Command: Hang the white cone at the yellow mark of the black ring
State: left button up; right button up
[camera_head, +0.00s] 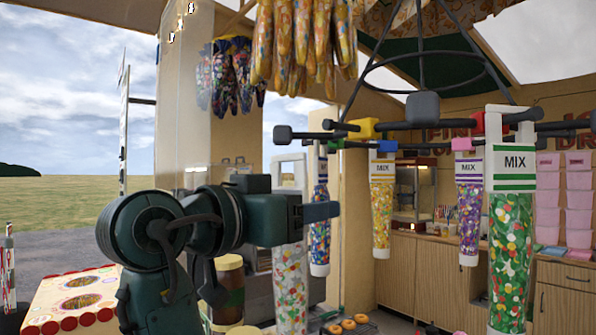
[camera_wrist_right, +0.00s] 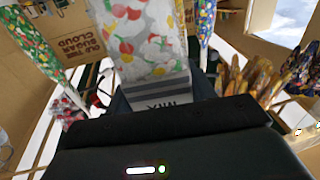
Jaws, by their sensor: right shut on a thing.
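The white cone (camera_head: 290,275), full of coloured sweets with a white handle, is upright in my right gripper (camera_head: 305,211). The gripper is shut across the cone's upper part and hides its label. The right wrist view shows the white cone (camera_wrist_right: 150,50) with grey stripes and MIX lettering close to the gripper (camera_wrist_right: 165,105). The black ring (camera_head: 425,133) is up and to the right of the gripper. Its yellow mark (camera_head: 362,128) is on the near left bar, with no cone seen hanging directly under it. My left gripper is not in view.
Several cones hang around the ring: blue (camera_head: 319,215), yellow (camera_head: 382,205), purple (camera_head: 468,200) and green (camera_head: 513,210). The blue cone is close to the right of my gripper. Golden bags (camera_head: 305,40) hang above. A counter (camera_head: 450,290) stands behind.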

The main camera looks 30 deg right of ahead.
aim_at(304, 160)
jog(key=s+r+g, duration=0.1)
jog(key=r, duration=0.1)
jog(key=s+a+r+m+g, duration=0.1)
jog(key=s+r, duration=0.1)
jog(key=s+a+r+m+g, duration=0.1)
jog(key=r, duration=0.1)
jog(key=shift+s+a+h, duration=0.1)
jog(key=shift+s+h, duration=0.05)
jog(key=shift+h, duration=0.15)
pick_arm(q)
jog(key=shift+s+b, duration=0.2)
jog(key=shift+b, duration=0.1)
pick_arm(e)
jog(key=d, duration=0.3)
jog(key=shift+w+d+f, duration=0.15)
jog(key=shift+w, duration=0.1)
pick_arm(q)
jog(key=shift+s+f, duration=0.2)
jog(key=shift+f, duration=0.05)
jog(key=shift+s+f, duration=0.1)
pick_arm(e)
jog(key=shift+d, duration=0.1)
jog(key=shift+d, duration=0.15)
